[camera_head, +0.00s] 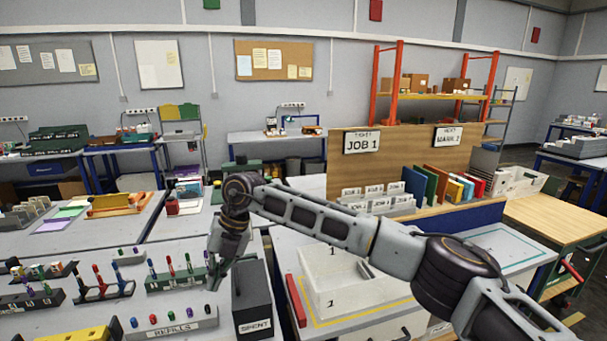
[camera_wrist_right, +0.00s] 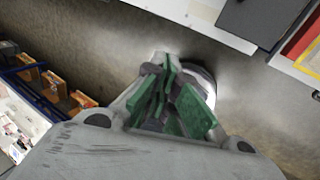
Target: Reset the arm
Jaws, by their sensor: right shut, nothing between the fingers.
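My right arm comes in from the right in the head view, crosses over the white bin, and bends down at the left. Its gripper (camera_head: 213,278) hangs pointing down, seen against the table between the pen racks and the black SPENT box. In the right wrist view the green-padded fingers (camera_wrist_right: 168,100) are together with nothing between them. Grey floor shows behind the fingers there. My left gripper is in neither view.
A black SPENT box (camera_head: 251,290) stands beside the REFILLS block (camera_head: 170,325) and several pen racks (camera_head: 178,282). A white bin (camera_head: 325,300) marked 1 sits on the right table under my arm. A wooden board (camera_head: 345,185) with labels stands behind it.

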